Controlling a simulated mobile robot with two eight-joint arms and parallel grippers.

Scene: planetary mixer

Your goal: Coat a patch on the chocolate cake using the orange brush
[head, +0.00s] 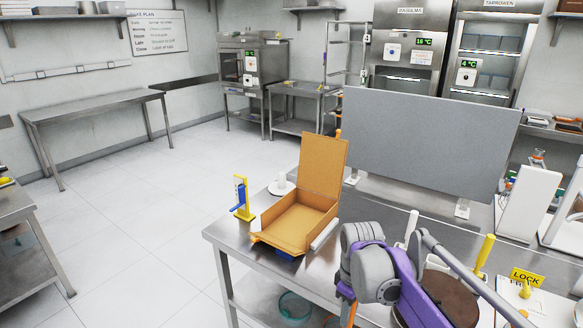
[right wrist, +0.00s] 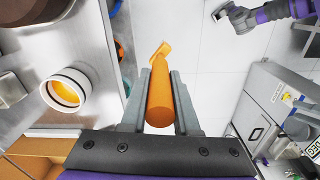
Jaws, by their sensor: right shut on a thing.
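The chocolate cake (head: 452,293) is a dark brown round at the lower right of the head view, partly hidden behind my right arm. My right gripper (right wrist: 160,88) is shut on the orange brush (right wrist: 160,95). Its thick handle sits between the two grey fingers, and its head extends beyond them, with floor behind it in the right wrist view. A white round pot (right wrist: 62,106) with orange contents stands on the steel surface to the left there. A purple-and-grey arm end, apparently my left gripper (right wrist: 222,14), shows small at the upper right; its jaws are unclear.
An open cardboard box (head: 297,228) stands on the steel table, with a blue-and-yellow stand (head: 242,200) and a white cup (head: 281,182) near it. A large grey panel (head: 425,145) rises behind. A yellow LOCK sign (head: 526,277) is at the right. The floor at left is clear.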

